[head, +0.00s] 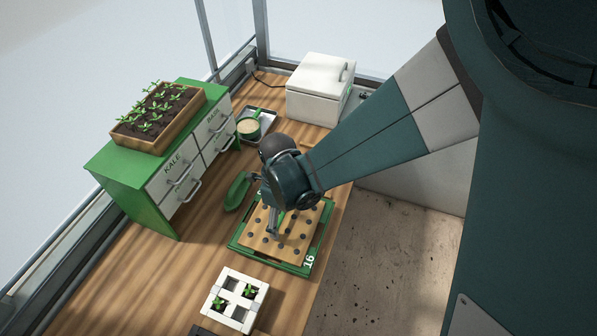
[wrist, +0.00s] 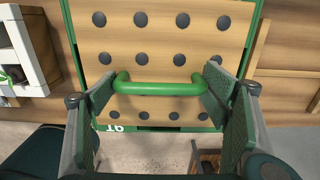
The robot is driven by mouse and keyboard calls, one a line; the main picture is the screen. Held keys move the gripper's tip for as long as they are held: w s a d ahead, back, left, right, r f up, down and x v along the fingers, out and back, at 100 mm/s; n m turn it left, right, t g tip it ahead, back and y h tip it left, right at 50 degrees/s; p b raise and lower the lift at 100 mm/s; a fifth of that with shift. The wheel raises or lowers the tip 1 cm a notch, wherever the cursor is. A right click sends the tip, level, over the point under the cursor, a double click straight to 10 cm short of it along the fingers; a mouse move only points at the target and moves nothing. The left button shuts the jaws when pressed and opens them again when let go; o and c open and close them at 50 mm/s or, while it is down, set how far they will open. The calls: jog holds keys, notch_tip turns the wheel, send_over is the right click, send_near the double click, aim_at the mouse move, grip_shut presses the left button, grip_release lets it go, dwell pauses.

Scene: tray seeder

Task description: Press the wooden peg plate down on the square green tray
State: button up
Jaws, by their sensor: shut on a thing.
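The wooden peg plate (head: 300,231) has rows of dark round pegs or holes and a green bar handle (wrist: 158,86). It lies over the square green tray (head: 239,242), whose rim shows around it and bears the number 16. I cannot tell whether the plate is fully down in the tray. My gripper (head: 275,226) is above the plate, shut on the handle. In the wrist view my two fingers hold the ends of the handle, and the plate (wrist: 150,45) fills the middle.
A white four-cell tray (head: 231,300) with seedlings stands in front. A green scoop (head: 238,190) lies behind the green tray. A green cabinet (head: 150,205) bears a seedling box (head: 170,137). A white lidded box (head: 315,95) and a metal tray with a pot (head: 249,128) stand at the back.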

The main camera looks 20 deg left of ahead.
aim_at(287, 220)
jog(key=shift+r, duration=0.15)
jog(key=shift+r+p, duration=2.3)
jog(key=shift+r, duration=2)
jog(key=shift+d, duration=0.1)
jog(key=w+d+f+n+b, duration=0.1)
jog(key=w+d+f+n, duration=0.3)
jog(key=d, duration=0.7)
jog(key=w+d+f+n+b, duration=0.15)
jog(key=w+d+n, duration=0.35)
jog(key=d, duration=0.6)
jog(key=w+d+f+n+b, duration=0.1)
jog(key=w+d+f+n, duration=0.15)
jog(key=w+d, duration=0.6)
jog(key=w+d+f+n+b, duration=0.6)
jog(key=w+d+f, duration=0.6)
jog(key=d+f, duration=0.2)
jog(key=shift+w+d+b, duration=0.15)
jog(key=shift+w+b, duration=0.25)
jog(key=shift+b, duration=0.45)
jog(key=shift+n, duration=0.25)
